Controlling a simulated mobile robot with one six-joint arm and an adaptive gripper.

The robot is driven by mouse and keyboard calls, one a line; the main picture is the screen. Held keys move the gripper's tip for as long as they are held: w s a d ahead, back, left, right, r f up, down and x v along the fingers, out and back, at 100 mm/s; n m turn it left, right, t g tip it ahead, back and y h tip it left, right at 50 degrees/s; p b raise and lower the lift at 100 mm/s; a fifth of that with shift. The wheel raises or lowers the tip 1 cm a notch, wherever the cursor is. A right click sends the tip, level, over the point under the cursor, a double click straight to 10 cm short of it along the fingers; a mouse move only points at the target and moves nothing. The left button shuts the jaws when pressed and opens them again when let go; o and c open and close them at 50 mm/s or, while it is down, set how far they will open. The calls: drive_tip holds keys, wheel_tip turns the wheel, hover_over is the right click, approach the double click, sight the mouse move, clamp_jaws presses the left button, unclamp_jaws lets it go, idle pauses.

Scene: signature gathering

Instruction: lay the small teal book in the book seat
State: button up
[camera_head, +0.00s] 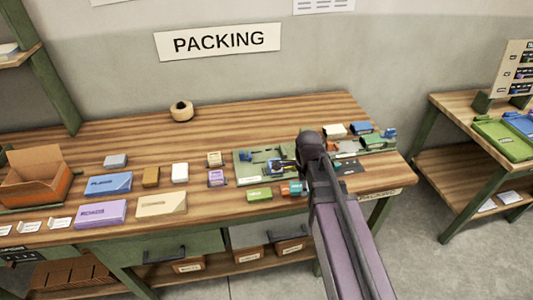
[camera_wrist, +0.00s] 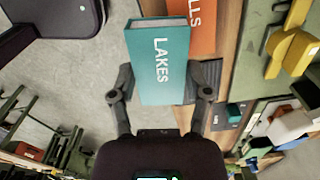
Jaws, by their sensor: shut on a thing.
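The teal book (camera_wrist: 162,62), lettered LAKES, is between the two fingers of my gripper (camera_wrist: 163,88) in the wrist view. The fingers are shut on its two sides. In the head view my arm covers most of the gripper, and only a small teal patch shows by the table's front edge. An orange book (camera_wrist: 203,28) lies close beside the teal book in the wrist view; it also shows in the head view (camera_head: 286,189). A green board (camera_head: 243,179) with several items lies behind. I cannot tell which part is the book seat.
A green book (camera_head: 259,195) lies left of the orange one. Purple (camera_head: 100,213) and blue (camera_head: 108,184) boxes and an open carton (camera_head: 36,180) stand at the left. A tape roll (camera_head: 181,110) sits at the back, where the wooden table (camera_head: 250,116) is mostly clear.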

drive_tip(key=shift+w, duration=0.15)
drive_tip(key=shift+w+a+r, duration=0.15)
drive_tip(key=shift+w+r, duration=0.05)
drive_tip(key=shift+w, duration=0.2)
drive_tip(key=w+a+r+n+p, duration=0.1)
drive_tip(key=w+a+r+p, duration=0.2)
drive_tip(key=w+a, duration=0.3)
drive_tip(key=w+a+r+n+p, duration=0.1)
drive_tip(key=w+a+r+p, duration=0.2)
drive_tip(key=w+a, duration=0.4)
drive_tip(key=w, duration=0.5)
drive_tip(key=shift+w, duration=0.1)
drive_tip(key=b, duration=0.6)
hover_over(267, 156)
wheel_tip(267, 156, down, 6)
drive_tip(key=shift+f, duration=0.1)
drive_tip(key=shift+f+b, duration=1.8)
drive_tip(key=shift+f, duration=0.05)
drive_tip(key=shift+f, duration=0.15)
